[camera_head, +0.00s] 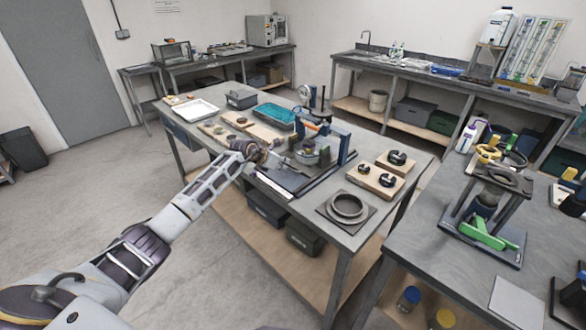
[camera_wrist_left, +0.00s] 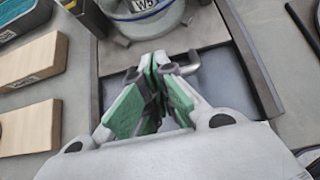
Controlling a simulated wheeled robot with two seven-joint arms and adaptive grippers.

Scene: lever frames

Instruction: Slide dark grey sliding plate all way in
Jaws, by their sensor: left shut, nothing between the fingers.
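The dark grey sliding plate (camera_head: 282,181) lies low in a dark frame at the front of the blue lever frame (camera_head: 343,146) on the middle table. In the left wrist view the plate (camera_wrist_left: 218,76) sits between dark rails, with a bent metal handle (camera_wrist_left: 188,66) at its middle. My left gripper (camera_head: 283,160) is over the plate. In the left wrist view its green-padded fingers (camera_wrist_left: 160,66) are shut and empty, close beside the handle; I cannot tell whether they touch it. A round container (camera_wrist_left: 140,16) stands behind the handle. My right gripper is not in view.
Wooden blocks (camera_wrist_left: 30,126) lie left of the frame. Boards with black knobs (camera_head: 378,180) and a round dish (camera_head: 347,206) are on its right. A second table (camera_head: 450,235) with a green-handled device stands further right.

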